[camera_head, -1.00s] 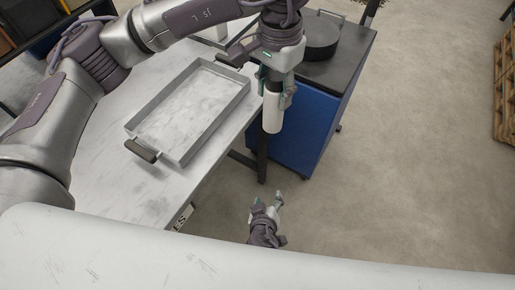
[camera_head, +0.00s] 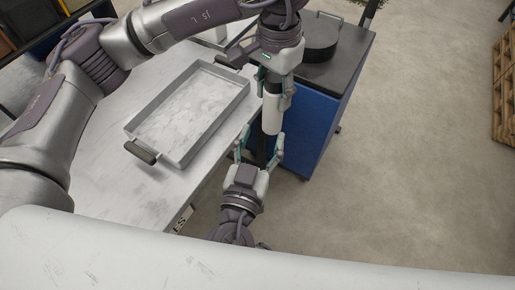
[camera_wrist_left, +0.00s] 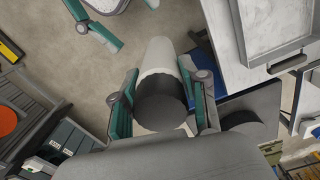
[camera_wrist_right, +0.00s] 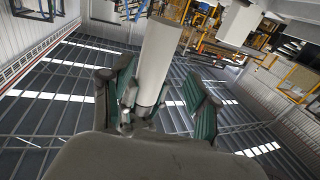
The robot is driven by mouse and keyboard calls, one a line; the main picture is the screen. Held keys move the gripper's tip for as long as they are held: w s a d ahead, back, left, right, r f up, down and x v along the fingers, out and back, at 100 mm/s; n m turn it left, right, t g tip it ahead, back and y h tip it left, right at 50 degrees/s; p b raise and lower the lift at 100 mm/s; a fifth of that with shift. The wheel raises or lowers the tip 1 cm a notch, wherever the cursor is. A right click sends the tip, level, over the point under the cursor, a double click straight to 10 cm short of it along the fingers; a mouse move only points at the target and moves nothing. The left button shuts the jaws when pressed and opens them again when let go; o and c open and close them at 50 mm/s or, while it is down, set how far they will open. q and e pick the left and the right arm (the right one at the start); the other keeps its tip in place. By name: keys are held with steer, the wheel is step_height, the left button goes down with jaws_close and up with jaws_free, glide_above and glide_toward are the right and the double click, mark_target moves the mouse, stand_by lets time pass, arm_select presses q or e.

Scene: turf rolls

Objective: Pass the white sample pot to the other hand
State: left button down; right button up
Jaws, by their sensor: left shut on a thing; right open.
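The white sample pot (camera_head: 271,116) is a white cylinder with a dark end, hanging upright below my left gripper (camera_head: 272,88) in the head view. My left gripper is shut on it, and the left wrist view shows the pot (camera_wrist_left: 160,62) between its fingers. My right gripper (camera_head: 259,146) is open just below the pot, its fingers pointing up toward the pot's lower end. In the right wrist view the white pot (camera_wrist_right: 158,62) stands out beyond the open fingers. I cannot tell whether the right fingers touch it.
A metal tray (camera_head: 152,128) with dark handles lies on the white table (camera_head: 100,190) at left. A blue cabinet (camera_head: 312,125) with a dark top carries a round black pan (camera_head: 318,45). Open floor is at right, with a wooden pallet (camera_head: 504,90) at the edge.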

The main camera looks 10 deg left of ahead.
mark_target(272, 108)
steer(key=w, duration=0.6)
steer(key=w+d, duration=0.1)
steer(key=w, duration=0.2)
steer(key=shift+d, duration=0.1)
steer(key=shift+c, duration=0.3)
steer(key=shift+s, duration=0.1)
steer(key=c, duration=0.8)
arm_select(q)
steer(key=c, duration=0.5)
jaws_free()
arm_select(e)
jaws_close()
